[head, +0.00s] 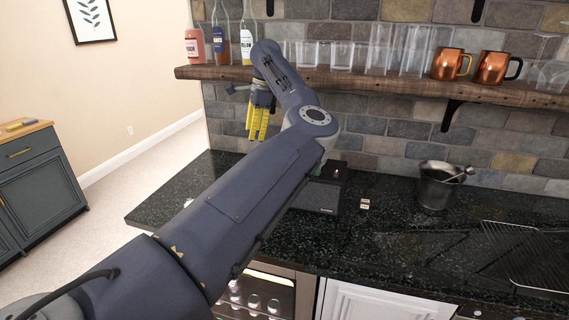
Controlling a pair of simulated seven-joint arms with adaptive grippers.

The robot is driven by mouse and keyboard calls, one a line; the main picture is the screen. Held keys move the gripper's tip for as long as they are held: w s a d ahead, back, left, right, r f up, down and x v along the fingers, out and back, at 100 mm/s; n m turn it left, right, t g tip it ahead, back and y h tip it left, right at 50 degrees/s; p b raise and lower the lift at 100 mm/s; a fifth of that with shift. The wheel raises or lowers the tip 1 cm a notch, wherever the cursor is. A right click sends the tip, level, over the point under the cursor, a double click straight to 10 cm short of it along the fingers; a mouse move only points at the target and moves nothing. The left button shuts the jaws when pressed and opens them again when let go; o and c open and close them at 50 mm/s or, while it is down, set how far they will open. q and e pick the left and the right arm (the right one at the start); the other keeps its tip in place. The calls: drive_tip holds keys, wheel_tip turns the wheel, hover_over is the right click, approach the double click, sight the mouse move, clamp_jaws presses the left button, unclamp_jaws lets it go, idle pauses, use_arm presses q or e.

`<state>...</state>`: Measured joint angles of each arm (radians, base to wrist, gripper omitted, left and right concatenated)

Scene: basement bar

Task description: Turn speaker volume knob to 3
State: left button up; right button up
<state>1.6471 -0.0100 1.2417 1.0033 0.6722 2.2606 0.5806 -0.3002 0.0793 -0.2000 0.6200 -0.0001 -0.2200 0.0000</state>
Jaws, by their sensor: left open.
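A dark box that looks like the speaker (322,197) stands on the black counter, just beyond my left forearm. My arm hides its left part. Small details show on its top, but I cannot make out the volume knob or any number on it. My left gripper (257,122), with yellow fingers pointing down, is open and empty. It is up near the left part of the wooden shelf, above and to the left of the speaker in the picture, and apart from it. My right gripper is not in view.
The wooden shelf (398,83) holds bottles, clear glasses and two copper mugs (447,64) along the stone wall. Small dice-like cubes (364,204), a metal bucket (438,187) and a wire rack (528,254) are on the counter (395,230).

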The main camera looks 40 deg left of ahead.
use_arm(q)
drive_tip(key=w+d+r+t+h, duration=0.2)
drive_tip(key=w+d+r, duration=0.2)
drive_tip(key=d+r, duration=0.3)
wheel_tip(320, 180, down, 18)
drive_tip(key=shift+a+f, duration=0.1)
drive_tip(key=shift+f, duration=0.05)
idle(0.4)
clamp_jaws()
